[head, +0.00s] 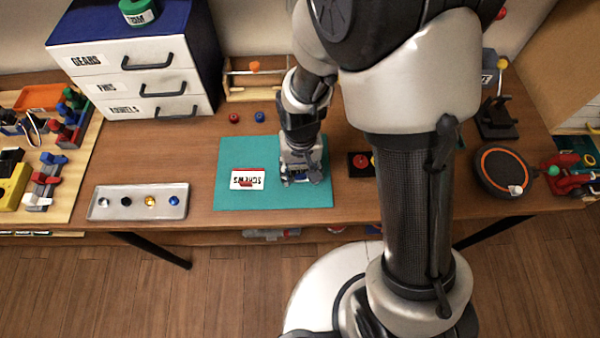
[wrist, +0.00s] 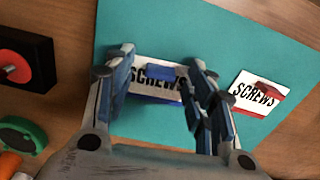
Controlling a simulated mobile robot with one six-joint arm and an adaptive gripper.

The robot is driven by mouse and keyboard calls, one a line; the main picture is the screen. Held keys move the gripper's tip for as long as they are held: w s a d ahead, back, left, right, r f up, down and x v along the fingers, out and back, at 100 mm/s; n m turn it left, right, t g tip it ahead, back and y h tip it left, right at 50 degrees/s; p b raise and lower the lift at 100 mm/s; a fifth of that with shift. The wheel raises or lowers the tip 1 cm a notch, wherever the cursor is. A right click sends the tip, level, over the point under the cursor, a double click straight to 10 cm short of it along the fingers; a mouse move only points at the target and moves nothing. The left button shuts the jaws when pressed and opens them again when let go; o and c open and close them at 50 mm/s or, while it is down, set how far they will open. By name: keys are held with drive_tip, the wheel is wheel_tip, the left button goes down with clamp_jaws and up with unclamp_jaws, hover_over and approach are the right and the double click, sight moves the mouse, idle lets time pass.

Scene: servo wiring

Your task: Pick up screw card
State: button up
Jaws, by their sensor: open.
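Two white cards marked SCREWS lie on the teal mat (head: 235,202). One card with a red edge and a small red piece on it (wrist: 259,92) lies at the right in the wrist view; it also shows on the left of the mat in the head view (head: 248,179). The other card, with a blue edge and a small blue piece (wrist: 157,80), is between my fingers in the wrist view. In the head view my gripper hides most or all of it. My gripper (wrist: 155,90) is open and low over the mat, its fingers on either side of the blue-edged card. Whether they touch it, I cannot tell.
A metal tray (head: 100,209) with several small coloured parts lies left of the mat. A dark block with a red button (head: 361,161) stands close right of my gripper. A drawer cabinet (head: 140,80) is at the back left. The mat's left part is clear around the red-edged card.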

drive_tip(key=shift+r, duration=0.1)
drive_tip(key=shift+c, duration=0.4)
drive_tip(key=c, duration=0.9)
drive_tip(key=shift+r, duration=0.1)
